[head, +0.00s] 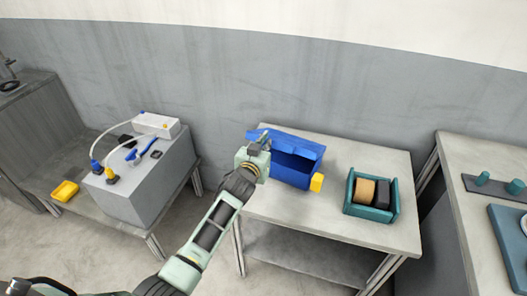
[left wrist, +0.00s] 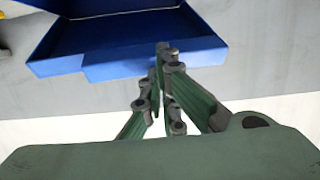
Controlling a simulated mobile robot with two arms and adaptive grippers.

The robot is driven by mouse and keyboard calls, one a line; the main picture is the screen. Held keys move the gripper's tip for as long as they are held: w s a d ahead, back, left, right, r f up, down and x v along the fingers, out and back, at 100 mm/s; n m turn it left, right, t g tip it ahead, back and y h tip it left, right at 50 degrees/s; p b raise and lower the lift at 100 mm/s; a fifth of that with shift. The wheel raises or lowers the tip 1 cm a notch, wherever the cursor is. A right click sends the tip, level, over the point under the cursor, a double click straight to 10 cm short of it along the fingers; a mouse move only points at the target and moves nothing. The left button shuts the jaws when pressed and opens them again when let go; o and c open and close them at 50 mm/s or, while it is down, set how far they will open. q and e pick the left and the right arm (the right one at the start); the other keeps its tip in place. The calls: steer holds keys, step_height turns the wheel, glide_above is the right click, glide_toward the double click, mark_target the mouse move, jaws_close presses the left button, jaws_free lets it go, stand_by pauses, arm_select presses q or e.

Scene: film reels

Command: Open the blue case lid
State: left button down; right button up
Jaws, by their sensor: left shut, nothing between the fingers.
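The blue case (head: 290,170) stands on the middle table. Its blue lid (head: 300,146) is raised at a tilt above the body, and a dark gap shows beneath it. A yellow block (head: 317,182) sits at the case's right front corner. My left gripper (head: 259,138) is at the lid's left end, with its fingers shut and empty. In the left wrist view, the closed fingertips (left wrist: 163,50) overlap the edge of a blue panel (left wrist: 120,66); I cannot tell whether they touch it. My right gripper is out of view.
A teal tray (head: 371,213) holding a tan reel (head: 364,191) and a black reel (head: 382,194) sits right of the case. The front of the middle table (head: 310,225) is clear. A grey box (head: 150,180) with cables stands on the left table.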

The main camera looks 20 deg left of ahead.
mark_target(269, 137)
arm_select(q)
steer(key=shift+w+r, duration=0.1)
steer(key=shift+w, duration=0.15)
steer(key=shift+w+b, duration=0.95)
steer(key=shift+w, duration=0.65)
steer(key=shift+w+r, duration=0.25)
steer(key=shift+w, duration=0.3)
